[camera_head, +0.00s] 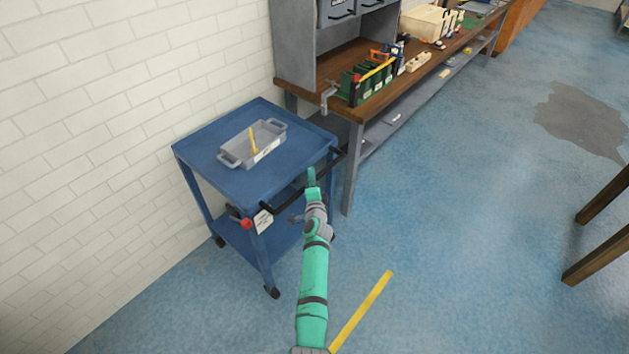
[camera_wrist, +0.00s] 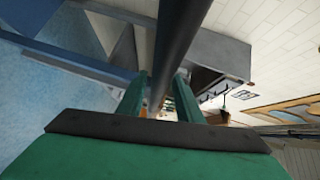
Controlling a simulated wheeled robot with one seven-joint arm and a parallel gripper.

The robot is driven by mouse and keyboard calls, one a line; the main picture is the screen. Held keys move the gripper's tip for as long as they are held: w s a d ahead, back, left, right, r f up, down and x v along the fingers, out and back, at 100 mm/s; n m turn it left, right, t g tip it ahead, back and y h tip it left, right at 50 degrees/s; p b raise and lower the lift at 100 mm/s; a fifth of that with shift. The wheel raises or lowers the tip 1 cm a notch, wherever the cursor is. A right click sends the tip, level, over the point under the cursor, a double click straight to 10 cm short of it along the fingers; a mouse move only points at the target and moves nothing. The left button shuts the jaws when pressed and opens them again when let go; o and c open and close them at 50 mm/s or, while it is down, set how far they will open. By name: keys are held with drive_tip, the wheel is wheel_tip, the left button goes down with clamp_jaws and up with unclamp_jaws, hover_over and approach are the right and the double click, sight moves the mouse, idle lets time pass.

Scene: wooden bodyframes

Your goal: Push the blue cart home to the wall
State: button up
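The blue cart (camera_head: 205,157) stands upright on the floor beside the white brick wall (camera_head: 105,115), with a strip of floor showing between them. Its black handle bar (camera_head: 282,202) runs along the near side. My gripper (camera_head: 312,178) is at this bar, near its right half. In the wrist view the dark bar (camera_wrist: 178,45) passes between my two spread fingers (camera_wrist: 160,88). Background shows between finger and bar, so the fingers look open around it; contact is hard to tell.
A grey tray (camera_head: 238,150) with a yellow item lies on the cart top. A red knob (camera_head: 246,224) and white tag hang at its front corner. A workbench (camera_head: 375,105) stands close on the right. A yellow floor line (camera_head: 362,310) lies nearer. Open floor is at right.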

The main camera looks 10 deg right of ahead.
drive_tip(key=shift+s+a, duration=0.1)
drive_tip(key=shift+s, duration=0.15)
drive_tip(key=s+r, duration=0.1)
drive_tip(key=s, duration=0.9)
drive_tip(key=shift+a+r, duration=0.2)
drive_tip(key=shift+a, duration=0.2)
drive_tip(key=shift+s, duration=0.15)
